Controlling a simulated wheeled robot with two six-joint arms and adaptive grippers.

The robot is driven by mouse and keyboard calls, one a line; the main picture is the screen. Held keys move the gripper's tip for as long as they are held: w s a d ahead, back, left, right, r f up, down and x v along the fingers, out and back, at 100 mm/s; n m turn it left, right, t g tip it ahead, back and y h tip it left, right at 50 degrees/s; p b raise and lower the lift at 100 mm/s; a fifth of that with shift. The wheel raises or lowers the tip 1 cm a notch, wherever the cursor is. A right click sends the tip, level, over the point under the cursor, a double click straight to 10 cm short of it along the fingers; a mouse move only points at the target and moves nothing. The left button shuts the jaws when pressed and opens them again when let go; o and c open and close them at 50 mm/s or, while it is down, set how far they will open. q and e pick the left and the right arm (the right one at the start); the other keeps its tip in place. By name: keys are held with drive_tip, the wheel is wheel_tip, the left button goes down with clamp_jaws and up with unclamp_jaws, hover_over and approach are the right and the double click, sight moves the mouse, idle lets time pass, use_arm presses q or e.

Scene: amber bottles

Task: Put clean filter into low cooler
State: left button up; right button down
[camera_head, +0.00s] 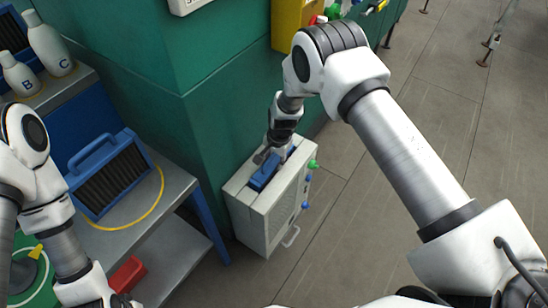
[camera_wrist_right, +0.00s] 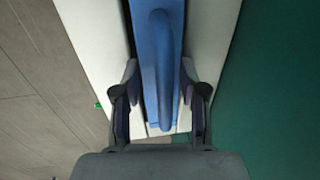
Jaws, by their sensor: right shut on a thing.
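The low cooler (camera_head: 249,222) is a pale grey box on the floor against the green wall, with a slot in its top. A blue filter (camera_head: 264,176) sits in this slot, mostly hidden inside; its blue handle (camera_wrist_right: 160,70) fills the middle of the right wrist view. My right gripper (camera_head: 280,142) reaches down from above and is shut on this filter, its fingers (camera_wrist_right: 158,108) on either side of the handle. Whether the filter is clean cannot be seen. My left gripper (camera_head: 120,301) is at the bottom edge, mostly cut off.
A second blue-framed filter with dark pleats (camera_head: 112,180) leans on the grey shelf (camera_head: 178,186) at left, inside a yellow ring. White bottles (camera_head: 50,48) stand behind it. A red object (camera_head: 127,273) lies on the lower shelf. The floor (camera_head: 345,250) right of the cooler is clear.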

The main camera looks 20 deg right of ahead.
drive_tip(key=shift+s+f, duration=0.25)
drive_tip(key=shift+s, duration=0.15)
drive_tip(key=shift+s+d+f, duration=0.1)
drive_tip(key=shift+s+f, duration=0.1)
drive_tip(key=shift+s, duration=0.05)
idle(0.5)
drive_tip(key=c, duration=0.6)
unclamp_jaws()
drive_tip(key=shift+o, duration=0.2)
drive_tip(key=shift+w+d, duration=0.15)
drive_tip(key=shift+w, duration=0.05)
drive_tip(key=shift+r, duration=0.15)
